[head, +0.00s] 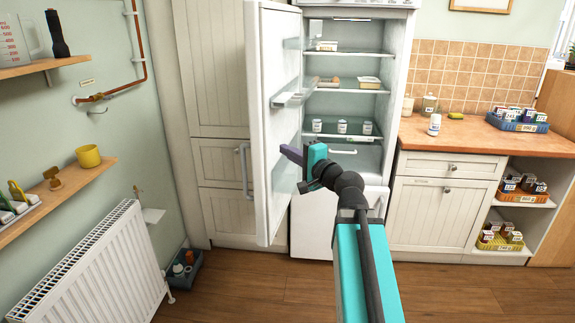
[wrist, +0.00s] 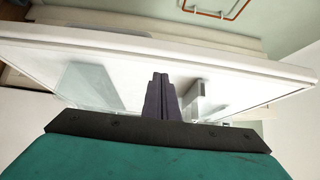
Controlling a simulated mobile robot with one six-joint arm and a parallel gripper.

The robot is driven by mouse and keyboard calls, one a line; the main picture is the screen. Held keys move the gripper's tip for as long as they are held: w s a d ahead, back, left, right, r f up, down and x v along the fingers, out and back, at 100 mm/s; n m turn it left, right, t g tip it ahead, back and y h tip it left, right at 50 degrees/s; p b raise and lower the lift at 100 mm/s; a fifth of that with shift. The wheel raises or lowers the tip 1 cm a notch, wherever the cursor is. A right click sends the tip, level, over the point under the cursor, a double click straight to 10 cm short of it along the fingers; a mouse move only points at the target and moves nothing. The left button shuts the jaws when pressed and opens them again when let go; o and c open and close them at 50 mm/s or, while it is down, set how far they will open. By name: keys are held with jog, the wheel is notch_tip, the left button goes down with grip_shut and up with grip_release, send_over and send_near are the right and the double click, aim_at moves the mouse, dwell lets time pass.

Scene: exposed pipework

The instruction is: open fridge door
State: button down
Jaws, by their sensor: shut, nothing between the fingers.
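The fridge (head: 402,90) stands against the back wall with its white door (head: 264,200) swung wide open to the left. The door's inner face with its clear bins (head: 290,97) shows, and a grey handle (head: 244,170) sticks out past its left edge. My gripper (head: 283,149) is shut and empty, on the inner side of the door, pointing at its inner face. In the wrist view the shut fingers (wrist: 159,80) lie in front of the door (wrist: 190,62), between two bins. I cannot tell whether the fingertips touch the door.
Fridge shelves hold several small containers (head: 342,127). Cream cabinets (head: 212,90) stand behind the door. A radiator (head: 95,260) and wall shelves (head: 60,190) are at the left. A wooden counter (head: 470,138) is at the right.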

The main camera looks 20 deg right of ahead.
jog(key=shift+s+a+f+b, duration=0.15)
jog(key=shift+s+b, duration=0.25)
jog(key=shift+b, duration=1.3)
jog(key=shift+s+a+f+b, duration=0.15)
jog(key=shift+s+b, duration=0.25)
jog(key=shift+b, duration=1.25)
jog(key=s+b, duration=0.1)
jog(key=s+a+b, duration=0.1)
jog(key=shift+s+r+b, duration=0.15)
jog(key=shift+r+b, duration=0.05)
jog(key=shift+b, duration=0.2)
jog(key=shift+r, duration=0.1)
